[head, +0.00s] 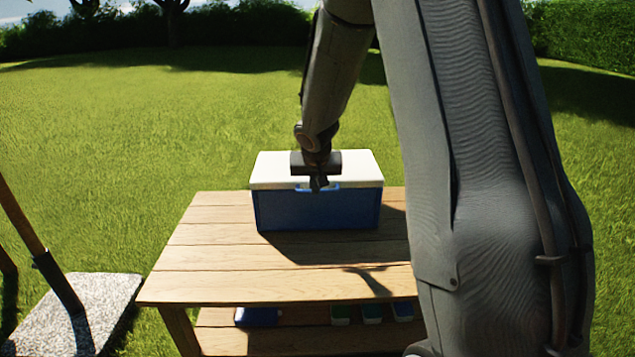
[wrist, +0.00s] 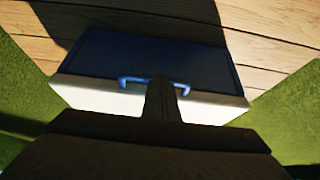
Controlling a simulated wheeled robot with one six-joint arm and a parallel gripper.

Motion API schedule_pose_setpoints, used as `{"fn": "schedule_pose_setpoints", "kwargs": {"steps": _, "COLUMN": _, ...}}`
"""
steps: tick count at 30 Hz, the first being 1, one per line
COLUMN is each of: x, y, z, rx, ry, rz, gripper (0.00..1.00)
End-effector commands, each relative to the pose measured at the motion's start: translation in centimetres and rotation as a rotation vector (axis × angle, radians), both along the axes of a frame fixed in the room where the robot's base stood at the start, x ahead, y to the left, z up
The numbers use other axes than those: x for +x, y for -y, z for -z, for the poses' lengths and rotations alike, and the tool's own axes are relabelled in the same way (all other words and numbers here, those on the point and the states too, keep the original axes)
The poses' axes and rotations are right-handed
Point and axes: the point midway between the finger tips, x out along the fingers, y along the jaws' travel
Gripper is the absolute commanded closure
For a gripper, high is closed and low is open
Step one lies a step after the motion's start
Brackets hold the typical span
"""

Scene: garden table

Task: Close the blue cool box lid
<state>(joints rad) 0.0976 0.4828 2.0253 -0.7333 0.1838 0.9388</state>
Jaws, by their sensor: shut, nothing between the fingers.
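The cool box (head: 300,213) has a blue body and stands on the wooden table. Its white lid (head: 360,171) lies flat across the top, with no gap that I can see. A blue handle (head: 335,186) sits at the front edge of the lid; it also shows in the wrist view (wrist: 181,86). My gripper (head: 318,187) points down at the middle of that front edge, shut and empty, and hides part of the handle. I cannot tell whether the fingertips touch the lid or handle. In the wrist view the blue front (wrist: 150,58) lies beyond the white lid (wrist: 85,95).
The wooden table (head: 200,275) is bare in front of and left of the box. A lower shelf (head: 270,343) holds a blue container (head: 257,317) and several small coloured ones. A wooden-handled tool (head: 22,222) leans at the left over a stone slab (head: 100,295). My arm hides the table's right side.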

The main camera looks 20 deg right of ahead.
Motion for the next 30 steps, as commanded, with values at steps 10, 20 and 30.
{"fn": "schedule_pose_setpoints", "kwargs": {"steps": 10, "x": -1.7, "y": -0.2, "z": -4.9, "rx": -0.001, "ry": 0.037, "rz": -0.006, "gripper": 1.00}}
{"fn": "schedule_pose_setpoints", "kwargs": {"steps": 20, "x": -6.6, "y": -1.9, "z": -4.2, "rx": -0.002, "ry": 0.042, "rz": -0.006, "gripper": 1.00}}
{"fn": "schedule_pose_setpoints", "kwargs": {"steps": 30, "x": -9.8, "y": -3.0, "z": -3.8, "rx": -0.001, "ry": 0.040, "rz": -0.005, "gripper": 1.00}}
